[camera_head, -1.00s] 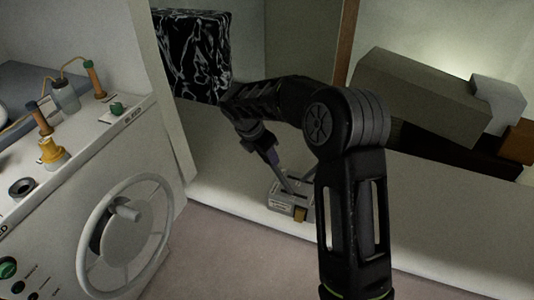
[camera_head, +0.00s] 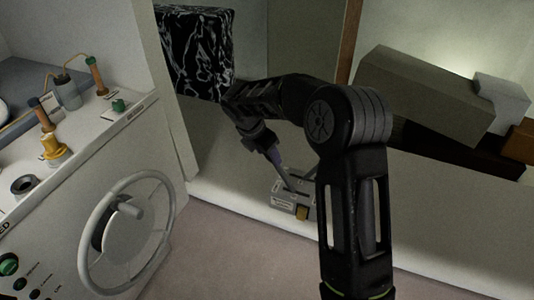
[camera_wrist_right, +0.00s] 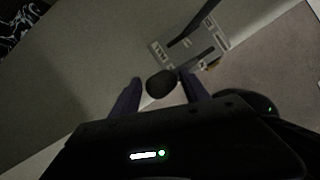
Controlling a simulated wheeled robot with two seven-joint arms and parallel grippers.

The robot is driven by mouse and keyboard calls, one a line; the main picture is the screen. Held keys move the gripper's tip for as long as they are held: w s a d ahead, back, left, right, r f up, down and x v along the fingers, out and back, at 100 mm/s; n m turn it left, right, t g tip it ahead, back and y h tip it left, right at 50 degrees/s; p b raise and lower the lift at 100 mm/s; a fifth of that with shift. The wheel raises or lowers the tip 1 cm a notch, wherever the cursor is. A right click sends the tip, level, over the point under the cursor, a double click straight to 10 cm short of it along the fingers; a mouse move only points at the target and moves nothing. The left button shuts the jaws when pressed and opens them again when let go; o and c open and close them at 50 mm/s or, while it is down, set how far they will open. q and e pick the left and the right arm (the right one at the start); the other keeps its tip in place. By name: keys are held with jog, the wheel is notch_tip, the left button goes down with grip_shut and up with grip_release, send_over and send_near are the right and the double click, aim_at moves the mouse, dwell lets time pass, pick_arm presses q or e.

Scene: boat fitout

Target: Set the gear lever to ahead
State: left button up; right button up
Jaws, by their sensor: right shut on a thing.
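A small grey control box (camera_head: 283,203) with slots and a yellow part on its front sits on the pale ledge. My right gripper (camera_head: 275,160) reaches down to it from above and behind. In the right wrist view, a dark round knob (camera_wrist_right: 160,84) lies between the fingers of the right gripper (camera_wrist_right: 161,92), which is shut on it. I take this as the gear lever's knob; its shaft is mostly hidden there. A second lever (camera_wrist_right: 192,31) stands on the same box (camera_wrist_right: 165,52) beside it. The box's labels are too small to read. My left gripper is not in view.
A white console with a grey handwheel (camera_head: 83,245) stands at the left, with a yellow-based fitting (camera_head: 55,147) on top. A black marbled block (camera_head: 200,50) is behind my arm. Grey boxes (camera_head: 420,90) lie at the back right. The ledge's right part is clear.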

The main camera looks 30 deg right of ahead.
jog(key=shift+w+r, duration=0.1)
jog(key=shift+r, duration=0.1)
jog(key=b+v, duration=0.1)
jog(key=v, duration=0.6)
jog(key=shift+r, duration=0.2)
jog(key=shift+a+f, duration=0.1)
jog(key=shift+a, duration=0.1)
jog(key=s+a+f+m+y, duration=0.35)
jog(key=a+f, duration=0.55)
jog(key=f, duration=0.4)
jog(key=s+a+f+m+y, duration=0.3)
jog(key=s+a+f+m, duration=0.15)
jog(key=a+f, duration=0.6)
jog(key=s+a+f+m+y, duration=0.1)
jog(key=s+a+f+m, duration=0.3)
jog(key=s, duration=0.6)
jog(key=s+a+f+m+y, duration=0.1)
jog(key=s+a+f+m, duration=0.3)
jog(key=s+f+m, duration=0.4)
jog(key=s+m, duration=0.2)
jog(key=shift+s+f, duration=0.2)
jog(key=shift+s, duration=0.2)
jog(key=shift+d, duration=0.1)
